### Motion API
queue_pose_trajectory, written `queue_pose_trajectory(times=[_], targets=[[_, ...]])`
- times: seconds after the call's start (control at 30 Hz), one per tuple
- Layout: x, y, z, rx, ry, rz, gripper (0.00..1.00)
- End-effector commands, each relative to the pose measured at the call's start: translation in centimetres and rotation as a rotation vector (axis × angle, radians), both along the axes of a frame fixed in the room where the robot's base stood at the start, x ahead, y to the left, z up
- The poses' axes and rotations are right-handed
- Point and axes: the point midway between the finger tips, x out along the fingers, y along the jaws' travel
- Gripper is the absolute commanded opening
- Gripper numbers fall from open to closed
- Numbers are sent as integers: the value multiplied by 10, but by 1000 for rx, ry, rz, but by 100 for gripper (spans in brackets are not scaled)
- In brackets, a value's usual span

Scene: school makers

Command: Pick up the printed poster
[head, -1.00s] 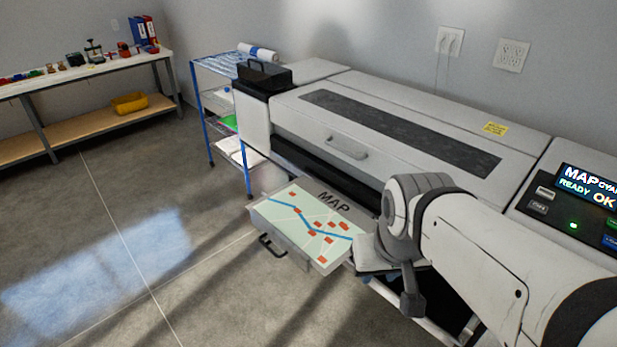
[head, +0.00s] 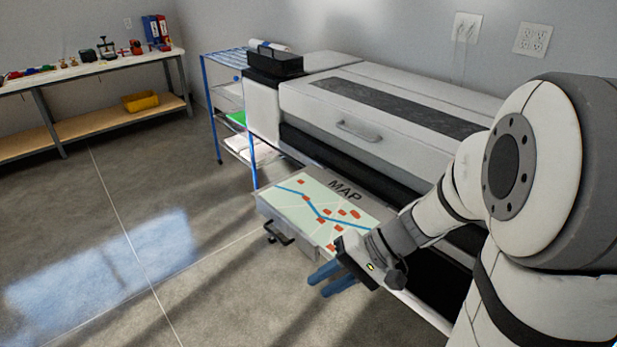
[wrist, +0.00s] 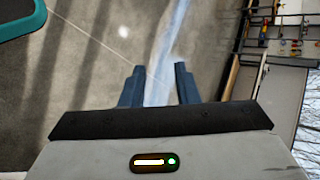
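The printed poster (head: 308,205) is a pale sheet headed MAP with a blue line and red blocks. It lies flat on the front tray (head: 275,218) of the large grey printer (head: 385,130). My gripper (head: 328,282) is at the poster's near right corner, its blue fingers pointing left past the tray's front edge. In the wrist view, the two fingers (wrist: 159,82) are apart with only floor between them. My wrist covers part of the poster's right end.
A black handle (head: 277,236) sticks out from the tray front. A blue-framed rack (head: 228,125) stands left of the printer. A workbench (head: 95,68) with a yellow bin (head: 141,102) is at the back left. The floor at left is clear.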

Motion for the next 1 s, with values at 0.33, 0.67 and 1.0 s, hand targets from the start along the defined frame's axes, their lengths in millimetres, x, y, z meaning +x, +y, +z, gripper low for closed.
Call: queue_pose_trajectory(times=[0.33, 0.67, 1.0], targets=[[119, -49, -121, 514, -211, -468, 28], [166, -115, -184, 574, -419, -781, 28], [191, -96, -185, 572, -432, -795, 28]])
